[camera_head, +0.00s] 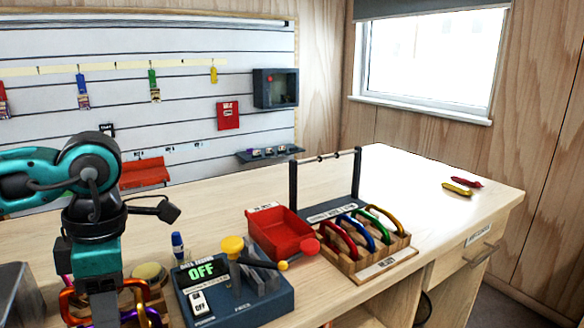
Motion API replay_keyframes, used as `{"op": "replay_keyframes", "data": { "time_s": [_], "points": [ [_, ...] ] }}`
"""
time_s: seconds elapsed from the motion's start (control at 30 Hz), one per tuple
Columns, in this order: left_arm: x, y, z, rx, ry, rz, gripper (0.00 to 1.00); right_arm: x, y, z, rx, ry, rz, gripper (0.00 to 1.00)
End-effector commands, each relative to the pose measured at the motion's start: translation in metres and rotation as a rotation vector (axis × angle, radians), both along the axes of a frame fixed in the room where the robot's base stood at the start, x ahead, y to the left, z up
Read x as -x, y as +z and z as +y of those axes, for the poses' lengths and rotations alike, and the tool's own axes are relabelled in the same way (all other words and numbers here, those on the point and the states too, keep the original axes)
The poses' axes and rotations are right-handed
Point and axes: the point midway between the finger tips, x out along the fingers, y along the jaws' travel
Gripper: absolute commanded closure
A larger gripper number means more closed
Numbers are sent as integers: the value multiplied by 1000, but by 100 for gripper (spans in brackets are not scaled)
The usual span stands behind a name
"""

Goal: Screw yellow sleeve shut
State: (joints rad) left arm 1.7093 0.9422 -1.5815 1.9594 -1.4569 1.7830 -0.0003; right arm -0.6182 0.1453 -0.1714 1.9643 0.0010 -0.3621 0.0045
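Screw-gate carabiners in red (337,240), blue (362,234), green (386,227) and yellow (389,219) stand in a wooden rack (384,266) right of centre. The sleeves are too small to tell whether they are screwed shut. More carabiners, orange (72,300) and purple (128,318), show at the bottom left, partly behind my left gripper (100,305). My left gripper points down among them. Its fingertips are hidden or cut off, so its opening and any contact are unclear. My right gripper is not in view.
A gate tester (220,300) reading OFF, with a yellow knob (232,246), stands right of my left gripper. Behind it are a red tray (281,233) and a black-posted stand (294,185). Red (466,181) and yellow (457,189) pieces lie on the otherwise clear right end.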

Motion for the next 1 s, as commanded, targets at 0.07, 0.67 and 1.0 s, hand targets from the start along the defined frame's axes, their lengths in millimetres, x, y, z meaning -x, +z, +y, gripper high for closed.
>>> {"op": "replay_keyframes", "data": {
  "time_s": [0.07, 0.67, 1.0],
  "points": [
    [-1, 0, 1, 0, 0, 0, 53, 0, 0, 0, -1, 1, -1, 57],
    [-6, -6, 4, -1, 1, 0, 53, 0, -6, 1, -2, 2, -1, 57],
    [-6, -19, 4, -1, 1, 0, 53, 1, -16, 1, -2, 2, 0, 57]
  ]
}}
